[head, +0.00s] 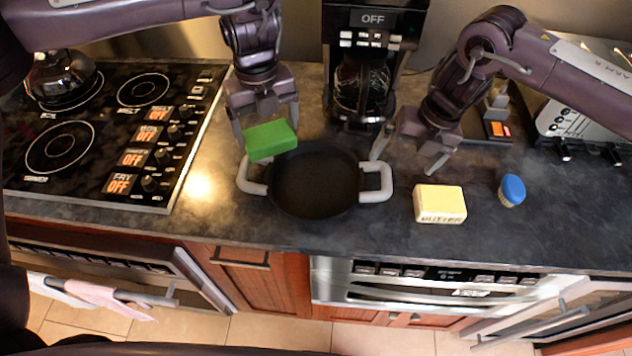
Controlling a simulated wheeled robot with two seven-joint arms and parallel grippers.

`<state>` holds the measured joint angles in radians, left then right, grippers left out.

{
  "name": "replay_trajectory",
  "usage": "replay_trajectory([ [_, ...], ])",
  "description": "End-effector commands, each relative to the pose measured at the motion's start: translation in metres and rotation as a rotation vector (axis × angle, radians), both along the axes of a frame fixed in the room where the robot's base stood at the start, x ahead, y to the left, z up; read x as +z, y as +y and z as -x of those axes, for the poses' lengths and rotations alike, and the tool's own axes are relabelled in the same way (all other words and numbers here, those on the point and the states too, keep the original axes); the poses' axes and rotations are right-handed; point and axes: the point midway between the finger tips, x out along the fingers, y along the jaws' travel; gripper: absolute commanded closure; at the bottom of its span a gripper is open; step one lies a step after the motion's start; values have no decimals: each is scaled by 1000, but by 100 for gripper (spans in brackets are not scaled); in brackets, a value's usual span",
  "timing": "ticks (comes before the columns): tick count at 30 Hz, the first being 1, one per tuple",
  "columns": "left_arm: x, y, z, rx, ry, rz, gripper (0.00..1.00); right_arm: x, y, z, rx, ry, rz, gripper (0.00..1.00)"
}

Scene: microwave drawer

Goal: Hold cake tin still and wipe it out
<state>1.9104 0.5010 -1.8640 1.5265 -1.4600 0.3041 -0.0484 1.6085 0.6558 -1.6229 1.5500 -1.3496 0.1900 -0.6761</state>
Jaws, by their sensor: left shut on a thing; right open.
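The cake tin (316,182) is a round black pan with two light grey handles, standing on the dark counter in the head view. My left gripper (268,135) is shut on a green sponge (270,140) and holds it over the tin's upper left rim. Whether the sponge touches the rim is not clear. My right gripper (403,165) is open and empty, above the counter just behind and to the right of the tin's right handle (377,182). The inside of the tin looks dark, with no detail visible.
A butter block (440,204) and a small blue-topped item (511,190) lie to the right. A coffee maker (368,60) stands behind the tin. A stove (110,130) with a kettle (62,77) is at left, a toaster (580,125) at far right. The counter's front edge is close.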

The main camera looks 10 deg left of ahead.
Motion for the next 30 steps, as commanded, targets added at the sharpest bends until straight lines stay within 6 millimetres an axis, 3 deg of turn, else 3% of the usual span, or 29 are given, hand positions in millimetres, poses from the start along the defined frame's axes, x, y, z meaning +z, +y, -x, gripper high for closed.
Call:
replay_trajectory([
  [9, 0, 0, 0, 0, 0, 0, 62, 62, -16, -2, -1, -7, 0, 0],
  [15, 0, 0, 0, 0, 0, 0, 62, 93, -24, -2, 0, -5, 1, 0],
  [21, 0, 0, 0, 0, 0, 0, 62, 108, -28, -1, 0, -2, -1, 0],
  [30, 0, 0, 0, 0, 0, 0, 62, 110, -28, -1, 0, -1, -1, 0],
])
